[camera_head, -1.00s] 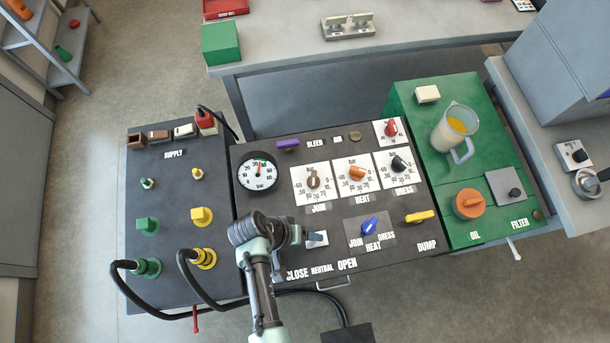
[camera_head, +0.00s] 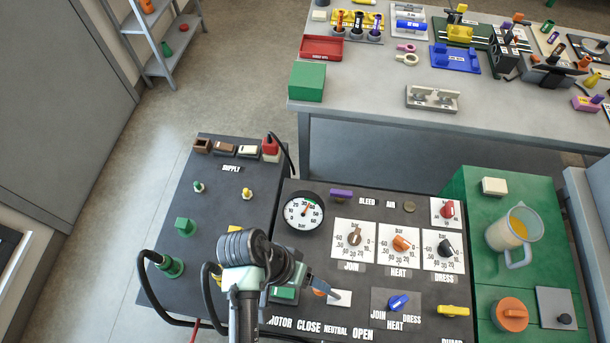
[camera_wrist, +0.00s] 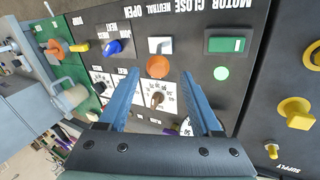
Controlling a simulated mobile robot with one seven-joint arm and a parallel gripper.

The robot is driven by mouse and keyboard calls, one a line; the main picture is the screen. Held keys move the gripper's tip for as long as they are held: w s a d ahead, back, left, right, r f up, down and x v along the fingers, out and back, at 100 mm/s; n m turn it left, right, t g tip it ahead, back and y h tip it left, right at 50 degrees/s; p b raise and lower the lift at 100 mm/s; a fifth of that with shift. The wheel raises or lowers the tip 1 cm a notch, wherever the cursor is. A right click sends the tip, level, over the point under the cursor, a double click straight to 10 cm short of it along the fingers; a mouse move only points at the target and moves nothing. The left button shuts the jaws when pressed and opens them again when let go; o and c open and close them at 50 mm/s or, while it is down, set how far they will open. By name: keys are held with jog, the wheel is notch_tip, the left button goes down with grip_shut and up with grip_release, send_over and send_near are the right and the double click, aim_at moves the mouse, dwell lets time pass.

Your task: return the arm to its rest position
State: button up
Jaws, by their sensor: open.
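My arm rises from the bottom of the head view. My gripper (camera_head: 322,287) is over the dark control panel (camera_head: 345,212), beside the lever's white plate (camera_head: 340,298). The wrist view shows its two blue fingers (camera_wrist: 160,74) spread apart with nothing between the tips. The green motor switch (camera_wrist: 228,42) and a lit green lamp (camera_wrist: 221,73) are to the right. I cannot tell the height of the fingers over the panel. My wrist hides part of the panel's left side.
The supply box (camera_head: 215,190) with black hoses stands left of the panel. The green unit (camera_head: 470,186) with a jug (camera_head: 513,235) stands right. A grey bench (camera_head: 375,132) with several tools is behind. Open floor (camera_head: 150,200) lies at the left.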

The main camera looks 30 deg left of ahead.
jog(key=shift+v, duration=1)
jog(key=shift+w, duration=0.15)
